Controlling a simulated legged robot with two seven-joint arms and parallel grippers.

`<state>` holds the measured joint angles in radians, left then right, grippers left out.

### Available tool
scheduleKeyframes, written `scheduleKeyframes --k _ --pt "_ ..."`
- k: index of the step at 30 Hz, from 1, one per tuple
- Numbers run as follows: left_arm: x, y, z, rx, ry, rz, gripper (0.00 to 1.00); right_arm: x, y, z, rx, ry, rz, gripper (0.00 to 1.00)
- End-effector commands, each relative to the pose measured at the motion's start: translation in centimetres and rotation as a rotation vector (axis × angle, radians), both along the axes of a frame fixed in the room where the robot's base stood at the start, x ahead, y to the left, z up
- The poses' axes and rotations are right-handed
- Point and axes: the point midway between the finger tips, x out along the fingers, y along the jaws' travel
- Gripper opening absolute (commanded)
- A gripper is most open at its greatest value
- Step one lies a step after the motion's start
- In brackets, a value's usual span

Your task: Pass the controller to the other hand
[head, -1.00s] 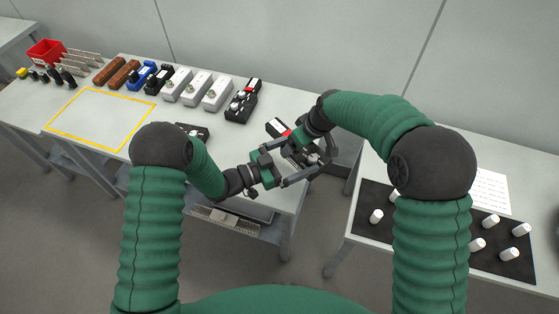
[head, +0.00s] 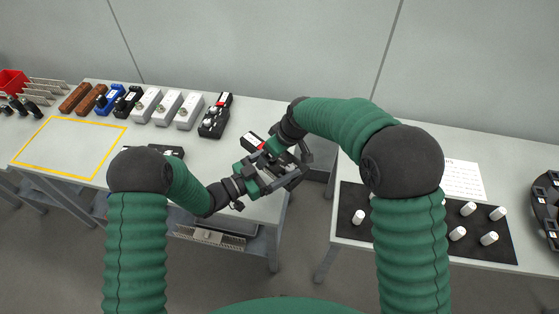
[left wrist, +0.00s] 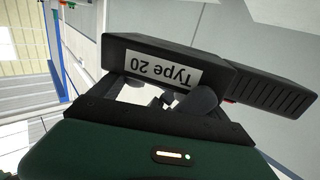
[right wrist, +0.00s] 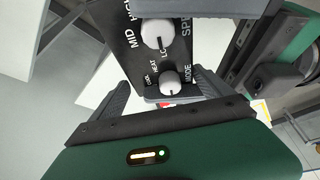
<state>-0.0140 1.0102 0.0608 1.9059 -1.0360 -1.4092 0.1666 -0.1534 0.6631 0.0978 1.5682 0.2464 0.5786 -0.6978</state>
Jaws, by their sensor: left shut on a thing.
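The controller is a black box with white knobs and printed words in the right wrist view (right wrist: 150,48). Its "Type 20" label side shows in the left wrist view (left wrist: 165,62). My left gripper (head: 270,178) is shut on it. My right gripper (right wrist: 165,88) is open, its fingers on either side of the knobbed end; contact is unclear. In the head view both grippers meet above the table's front right corner and largely hide the controller.
A black controller-like box (head: 215,115) stands on the left table behind the grippers, beside several grey-white boxes (head: 167,106). A yellow outlined area (head: 68,146) is empty. A black mat (head: 430,228) with white cylinders lies on the right table. A gap separates the tables.

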Motion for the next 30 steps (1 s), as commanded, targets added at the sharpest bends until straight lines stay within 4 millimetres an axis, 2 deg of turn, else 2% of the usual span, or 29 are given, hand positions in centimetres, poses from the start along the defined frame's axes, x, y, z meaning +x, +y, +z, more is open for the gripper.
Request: scheduleKeyframes --k 8,11,14,21,24,27,30 --pt "0.1 0.1 0.1 -0.001 -0.003 0.003 0.39 -0.1 0.0 -0.1 -0.001 0.003 0.001 1.0" --pt "0.1 0.1 0.1 -0.001 -0.003 0.003 0.39 -0.2 -0.2 0.5 -0.001 0.002 0.0 1.0" --pt "0.1 0.1 0.1 -0.001 -0.003 0.003 0.39 -0.7 -0.6 2.2 0.0 0.001 0.0 1.0" --pt "0.1 0.1 0.1 -0.002 -0.003 0.003 0.39 -2.4 -2.3 7.9 -0.001 -0.001 0.0 1.0" --pt "0.2 0.1 0.1 -0.001 -0.003 0.004 0.39 -2.9 -2.8 9.6 -0.001 0.002 0.0 1.0" --pt "0.2 0.1 0.1 -0.001 -0.003 0.004 0.39 -3.2 -3.1 10.5 -0.001 0.004 0.0 1.0" --pt "0.2 0.1 0.1 -0.001 -0.003 0.004 0.39 -4.0 -3.9 10.4 -0.007 0.014 -0.031 1.0"
